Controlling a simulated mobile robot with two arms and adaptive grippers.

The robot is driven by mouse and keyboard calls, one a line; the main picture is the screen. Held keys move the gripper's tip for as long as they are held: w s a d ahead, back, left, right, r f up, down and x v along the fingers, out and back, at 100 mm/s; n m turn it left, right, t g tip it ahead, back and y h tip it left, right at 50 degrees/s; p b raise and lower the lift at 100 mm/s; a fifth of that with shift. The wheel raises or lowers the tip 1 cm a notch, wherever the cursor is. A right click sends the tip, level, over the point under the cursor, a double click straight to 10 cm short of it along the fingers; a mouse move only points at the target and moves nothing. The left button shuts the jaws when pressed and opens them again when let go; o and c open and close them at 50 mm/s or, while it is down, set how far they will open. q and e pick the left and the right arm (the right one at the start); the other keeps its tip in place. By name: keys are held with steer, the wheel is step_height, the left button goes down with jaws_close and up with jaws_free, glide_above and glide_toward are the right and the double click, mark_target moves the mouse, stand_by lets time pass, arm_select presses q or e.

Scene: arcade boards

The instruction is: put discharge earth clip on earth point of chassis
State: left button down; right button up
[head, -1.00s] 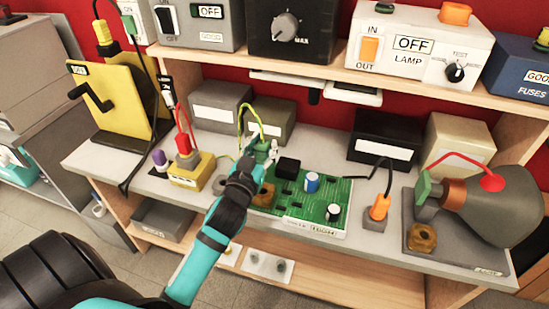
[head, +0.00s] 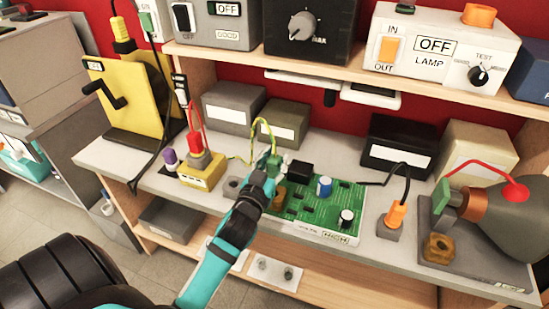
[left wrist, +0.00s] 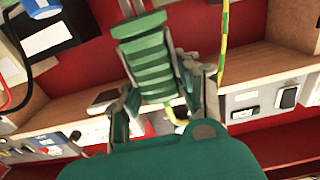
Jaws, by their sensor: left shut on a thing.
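My left gripper (head: 266,180) is shut on the green discharge earth clip (head: 273,163), which has a green-yellow wire looping up from it. In the left wrist view the clip's ribbed green body (left wrist: 150,58) sits between the fingers. The gripper holds it over the left end of the green circuit board (head: 325,205). A brass fitting (head: 280,198) shows at the board's left edge, just right of the gripper and partly hidden by it. Another brass nut-like fitting (head: 439,247) stands on the grey base at the right. I cannot tell which is the earth point. My right gripper is not in view.
A yellow block with a red plug (head: 202,170) stands left of the gripper. An orange plug (head: 396,214) stands right of the board. A grey cone-shaped tube (head: 510,215) with a red lead is farther right. Boxes line the back under the shelf.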

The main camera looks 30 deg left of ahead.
mark_target(272, 175)
arm_select(q)
steer(key=shift+f, duration=0.65)
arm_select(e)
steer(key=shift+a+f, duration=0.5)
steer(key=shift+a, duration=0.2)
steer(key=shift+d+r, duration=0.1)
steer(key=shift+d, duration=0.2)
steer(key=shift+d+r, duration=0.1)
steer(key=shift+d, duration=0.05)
arm_select(q)
steer(key=shift+p, duration=0.4)
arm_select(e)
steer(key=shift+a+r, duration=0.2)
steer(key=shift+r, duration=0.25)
arm_select(q)
steer(key=shift+f+b, duration=0.7)
steer(key=shift+f, duration=0.25)
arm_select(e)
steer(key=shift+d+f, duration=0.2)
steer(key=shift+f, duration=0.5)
arm_select(q)
steer(key=shift+f+b, duration=0.9)
steer(key=shift+f, duration=0.45)
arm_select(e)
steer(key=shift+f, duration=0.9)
